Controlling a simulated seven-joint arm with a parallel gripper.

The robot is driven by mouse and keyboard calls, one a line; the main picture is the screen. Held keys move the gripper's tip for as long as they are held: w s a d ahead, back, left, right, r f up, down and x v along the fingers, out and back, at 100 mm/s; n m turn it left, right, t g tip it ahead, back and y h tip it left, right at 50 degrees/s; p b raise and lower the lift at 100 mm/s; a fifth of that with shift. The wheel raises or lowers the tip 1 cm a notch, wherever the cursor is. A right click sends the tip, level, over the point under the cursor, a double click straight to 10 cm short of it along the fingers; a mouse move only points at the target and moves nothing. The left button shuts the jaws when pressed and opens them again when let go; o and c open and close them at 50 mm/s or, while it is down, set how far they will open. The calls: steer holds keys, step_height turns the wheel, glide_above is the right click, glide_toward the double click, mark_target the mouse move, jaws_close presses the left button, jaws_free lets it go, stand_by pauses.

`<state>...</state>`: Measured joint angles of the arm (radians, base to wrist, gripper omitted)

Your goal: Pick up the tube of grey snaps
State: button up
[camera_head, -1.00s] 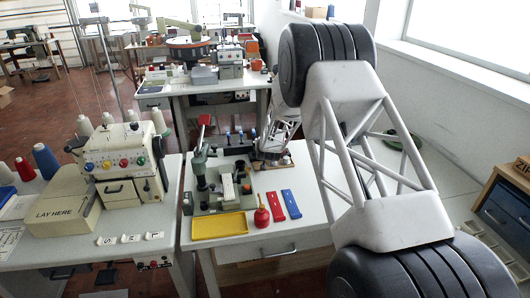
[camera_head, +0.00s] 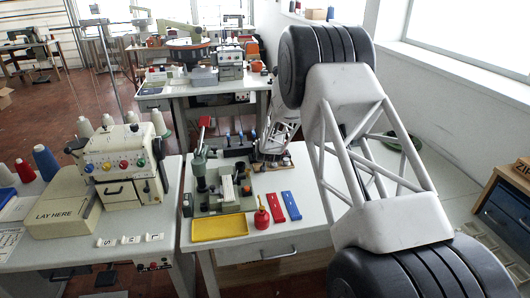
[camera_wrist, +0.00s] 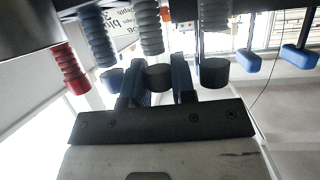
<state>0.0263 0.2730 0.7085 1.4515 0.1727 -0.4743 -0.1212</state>
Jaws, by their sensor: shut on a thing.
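In the wrist view, my gripper (camera_wrist: 159,78) has one dark finger on each side of the dark round end of a ribbed grey tube (camera_wrist: 149,30). The jaws are shut on this tube. A second ribbed grey tube (camera_wrist: 206,38) with a dark end is just to the right, outside the fingers. A ribbed tube with a blue end (camera_wrist: 110,78) is just to the left, and a red-ended tube (camera_wrist: 73,75) is farther left. In the head view, my gripper is small at the back right of the green machine, and the held tube cannot be made out.
Blue-tipped handles (camera_wrist: 250,66) stand to the right in the wrist view. In the head view, the green machine (camera_head: 215,205), a yellow tray (camera_head: 219,228), a red oil can (camera_head: 262,220) and red and blue bars (camera_head: 291,205) share the table. The table's front right is clear.

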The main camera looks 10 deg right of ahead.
steer(key=shift+r, duration=0.7)
step_height(320, 180, up, 2)
steer(key=shift+r, duration=0.1)
steer(key=s+r, duration=0.1)
steer(key=s, duration=1.5)
steer(key=shift+a+r, duration=0.2)
steer(key=shift+a, duration=0.1)
steer(key=shift+a+r, duration=0.1)
steer(key=shift+r, duration=0.1)
